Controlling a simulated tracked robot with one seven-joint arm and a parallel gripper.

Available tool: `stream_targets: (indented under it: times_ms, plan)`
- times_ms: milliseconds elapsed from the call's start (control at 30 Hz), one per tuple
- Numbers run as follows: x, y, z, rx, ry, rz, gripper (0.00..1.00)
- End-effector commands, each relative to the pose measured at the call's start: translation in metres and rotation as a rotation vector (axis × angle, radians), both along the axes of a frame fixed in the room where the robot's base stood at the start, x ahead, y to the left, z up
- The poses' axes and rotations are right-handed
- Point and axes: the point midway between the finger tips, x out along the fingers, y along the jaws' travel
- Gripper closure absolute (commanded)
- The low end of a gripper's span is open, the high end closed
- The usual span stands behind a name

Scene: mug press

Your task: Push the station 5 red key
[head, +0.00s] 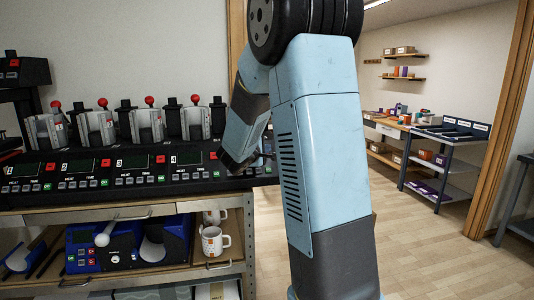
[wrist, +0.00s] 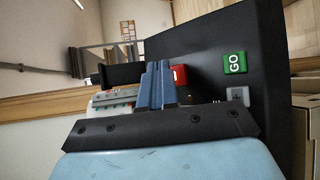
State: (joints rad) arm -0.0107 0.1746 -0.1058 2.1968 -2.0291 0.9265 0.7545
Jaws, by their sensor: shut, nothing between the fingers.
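The wrist view shows a black control panel with a red key (wrist: 180,73), a green GO key (wrist: 234,63) and a grey plus key (wrist: 237,96). My gripper (wrist: 156,68) is shut and empty. Its blue fingers overlap the left side of the red key in the picture; I cannot tell whether they touch it. No station number is legible there. In the head view the panel row (head: 120,172) shows stations 1 to 4 with their own red keys. My arm covers the row's right end, where no 5 shows, and hides my fingertips.
Several presses with red knobs (head: 149,101) stand behind the panel row. On the shelf below are a blue machine (head: 85,237) and white patterned mugs (head: 212,243). A doorway at the right opens on a shelf unit (head: 447,160) and clear wooden floor (head: 420,250).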

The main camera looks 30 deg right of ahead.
Motion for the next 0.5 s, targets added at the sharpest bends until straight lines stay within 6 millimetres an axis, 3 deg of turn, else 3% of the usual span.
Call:
stream_targets:
  times_ms: [500]
  plan:
    - [0.0037,-0.0009,-0.0027,0.0,0.001,0.0,1.0]
